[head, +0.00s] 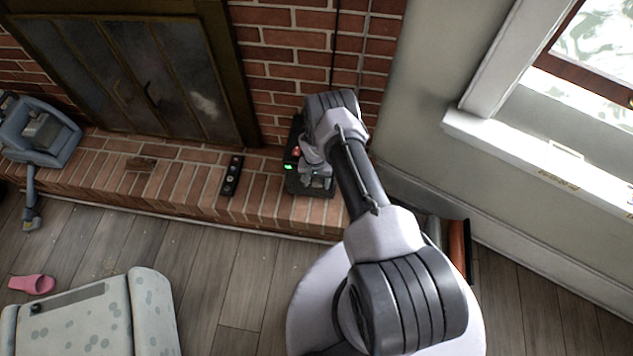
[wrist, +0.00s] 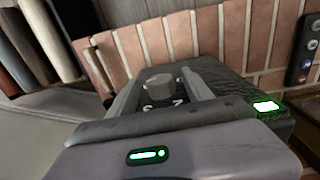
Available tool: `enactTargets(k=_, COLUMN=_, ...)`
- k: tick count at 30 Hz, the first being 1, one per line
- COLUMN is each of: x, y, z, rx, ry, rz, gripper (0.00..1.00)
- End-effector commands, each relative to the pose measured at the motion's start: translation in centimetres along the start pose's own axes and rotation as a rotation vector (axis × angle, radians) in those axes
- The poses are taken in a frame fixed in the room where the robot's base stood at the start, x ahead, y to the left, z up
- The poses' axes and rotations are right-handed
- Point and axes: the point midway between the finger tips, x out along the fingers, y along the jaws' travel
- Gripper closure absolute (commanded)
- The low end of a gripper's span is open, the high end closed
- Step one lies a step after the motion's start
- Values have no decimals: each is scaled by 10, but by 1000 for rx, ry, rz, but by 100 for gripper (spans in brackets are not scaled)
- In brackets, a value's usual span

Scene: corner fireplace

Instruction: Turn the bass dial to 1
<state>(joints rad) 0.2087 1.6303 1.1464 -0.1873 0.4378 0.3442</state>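A dark box-shaped device (head: 296,184) with a small green display sits on the brick hearth below my arm. In the wrist view its dark top (wrist: 228,82) carries a grey round dial (wrist: 160,86), with white marks partly showing at its near side. I cannot read a label or tell which number the dial points to. My gripper (wrist: 166,78) is open, with one finger on each side of the dial. Gaps show between the fingers and the dial. In the head view my gripper (head: 316,178) is over the device and the dial is hidden.
A black remote-like strip (head: 231,176) lies on the hearth left of the device. The brick wall and fireplace doors (head: 130,75) stand behind. A blue-grey vacuum (head: 42,132) is at far left. Book-like items (head: 458,248) stand on the floor right of my arm.

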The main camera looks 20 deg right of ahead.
Motion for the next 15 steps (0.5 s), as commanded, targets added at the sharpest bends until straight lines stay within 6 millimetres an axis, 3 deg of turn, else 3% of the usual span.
enactTargets(k=4, x=-2, y=0, z=0, rx=0, ry=1, rz=0, gripper=41)
enactTargets(k=7, x=-16, y=0, z=-1, rx=0, ry=2, rz=-1, gripper=41)
enactTargets(k=15, x=-81, y=0, z=-1, rx=0, ry=2, rz=-1, gripper=41)
